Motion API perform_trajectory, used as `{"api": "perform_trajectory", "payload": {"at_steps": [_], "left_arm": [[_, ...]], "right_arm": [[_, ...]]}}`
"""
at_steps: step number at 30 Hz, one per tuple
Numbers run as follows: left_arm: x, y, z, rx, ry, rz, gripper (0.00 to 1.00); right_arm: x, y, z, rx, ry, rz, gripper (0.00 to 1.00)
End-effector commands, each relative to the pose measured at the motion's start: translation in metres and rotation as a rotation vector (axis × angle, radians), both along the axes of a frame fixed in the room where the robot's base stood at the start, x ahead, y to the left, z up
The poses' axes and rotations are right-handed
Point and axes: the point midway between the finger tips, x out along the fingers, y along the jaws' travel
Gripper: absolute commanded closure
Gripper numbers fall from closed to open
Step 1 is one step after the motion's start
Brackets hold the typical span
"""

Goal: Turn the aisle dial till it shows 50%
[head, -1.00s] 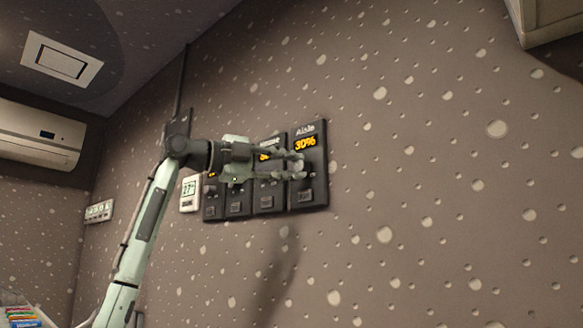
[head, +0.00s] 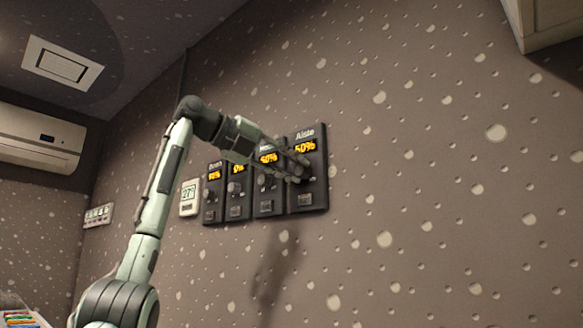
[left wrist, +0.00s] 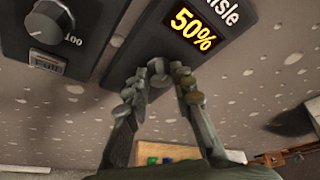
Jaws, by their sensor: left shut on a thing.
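The aisle dial's panel (head: 316,190) is the rightmost of a row of dark panels on the wall. Its display (head: 305,147) reads 50% in yellow; it also shows 50% in the left wrist view (left wrist: 194,29). My left gripper (head: 301,172) reaches in from the left with its fingers at this panel. In the left wrist view its two fingers (left wrist: 165,84) are closed around the aisle dial (left wrist: 158,68), a small grey knob mostly hidden between the fingertips. My right gripper is in neither view.
Several similar panels with knobs stand to the left, including the neighbouring knob (left wrist: 50,22) close beside my gripper. A white thermostat (head: 190,197) is left of them. The wall to the right is clear. A cabinet (head: 545,25) hangs at the top right.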

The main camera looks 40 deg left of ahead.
Motion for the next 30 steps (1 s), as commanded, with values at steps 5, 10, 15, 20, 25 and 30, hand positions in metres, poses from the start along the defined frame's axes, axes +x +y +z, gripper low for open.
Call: {"api": "perform_trajectory", "payload": {"at_steps": [5, 10, 15, 20, 25, 30], "left_arm": [[0.0001, -0.0001, 0.0021, 0.055, -0.009, 0.002, 1.0], [0.0002, 0.0, 0.002, 0.078, -0.011, 0.002, 1.0], [0.0002, 0.0001, 0.0022, 0.082, -0.011, 0.003, 1.0], [0.0002, 0.0002, 0.0024, 0.081, -0.012, 0.003, 1.0], [0.0, 0.0001, 0.0024, 0.08, -0.013, 0.002, 0.64], [0.0001, -0.0003, 0.0018, 0.081, -0.011, 0.001, 0.55]], "right_arm": [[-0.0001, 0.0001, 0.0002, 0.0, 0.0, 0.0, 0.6], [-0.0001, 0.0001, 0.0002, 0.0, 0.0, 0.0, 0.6], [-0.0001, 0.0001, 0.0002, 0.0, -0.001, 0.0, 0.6], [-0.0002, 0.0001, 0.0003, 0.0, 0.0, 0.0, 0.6], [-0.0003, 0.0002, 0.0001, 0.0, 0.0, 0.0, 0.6], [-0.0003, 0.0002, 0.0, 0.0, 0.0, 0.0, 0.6]]}}
